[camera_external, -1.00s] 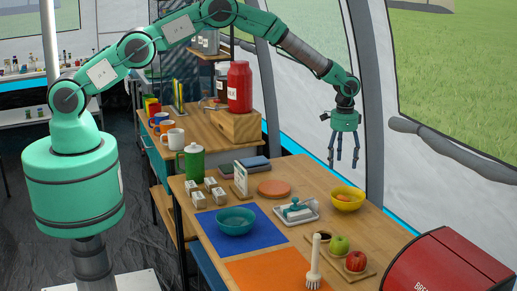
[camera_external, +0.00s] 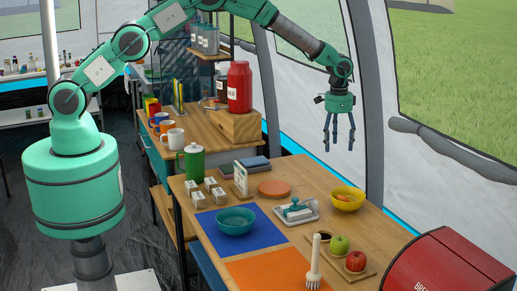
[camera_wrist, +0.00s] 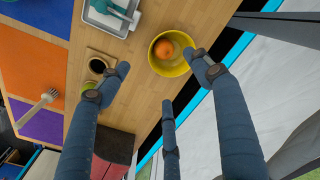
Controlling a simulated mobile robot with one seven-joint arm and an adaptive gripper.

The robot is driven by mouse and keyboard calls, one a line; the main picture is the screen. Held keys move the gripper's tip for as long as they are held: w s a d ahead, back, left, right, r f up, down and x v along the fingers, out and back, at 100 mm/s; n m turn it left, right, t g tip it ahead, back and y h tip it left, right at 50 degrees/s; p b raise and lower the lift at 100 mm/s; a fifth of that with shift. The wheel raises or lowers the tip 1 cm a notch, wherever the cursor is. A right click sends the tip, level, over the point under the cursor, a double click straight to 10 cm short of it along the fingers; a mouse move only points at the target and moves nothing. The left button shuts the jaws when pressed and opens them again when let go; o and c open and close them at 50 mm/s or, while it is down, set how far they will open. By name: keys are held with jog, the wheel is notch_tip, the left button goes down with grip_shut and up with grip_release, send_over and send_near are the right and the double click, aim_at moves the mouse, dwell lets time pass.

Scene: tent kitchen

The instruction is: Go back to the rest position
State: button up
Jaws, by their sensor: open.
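My gripper (camera_external: 338,135) hangs in the air with its fingers pointing down, above the far right part of the wooden table (camera_external: 262,208). Its fingers are spread apart and nothing is between them. The wrist view also shows my gripper (camera_wrist: 168,100) from above, open and empty. Below it, a yellow bowl (camera_external: 347,201) stands on the table with an orange fruit (camera_wrist: 165,49) in it. The gripper is well clear of the bowl.
A blue mat (camera_external: 262,222) holds a teal bowl (camera_external: 235,220). An orange mat (camera_external: 262,272), a brush (camera_external: 314,265), a green apple (camera_external: 339,244), a red apple (camera_external: 355,262) and a red bread box (camera_external: 450,268) are nearer the front. The tent wall is close behind the gripper.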

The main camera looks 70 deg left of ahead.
jog(key=s+a+r+n+t+b, duration=0.1)
jog(key=s+a+r, duration=0.25)
jog(key=r, duration=0.55)
jog(key=s+a+r, duration=0.2)
jog(key=s+r, duration=0.3)
jog(key=r, duration=0.4)
jog(key=s+a+r+n+t+b, duration=0.1)
jog(key=s+a+r, duration=0.2)
jog(key=s+r, duration=0.35)
jog(key=s+a+r+b, duration=0.1)
jog(key=s+a+r, duration=0.2)
jog(key=s+r, duration=0.4)
jog(key=s+a+r+n+t+b, duration=0.1)
jog(key=s+a+r, duration=0.15)
jog(key=s, duration=0.75)
jog(key=s+a+r+t+b, duration=0.1)
jog(key=s+a+r, duration=0.15)
jog(key=s, duration=0.75)
jog(key=s+a+f, duration=0.1)
jog(key=s+f, duration=0.2)
jog(key=s, duration=0.6)
jog(key=s+a+f+n+t+b, duration=0.1)
jog(key=s+f, duration=0.1)
jog(key=s, duration=0.7)
jog(key=shift+a+f, duration=0.4)
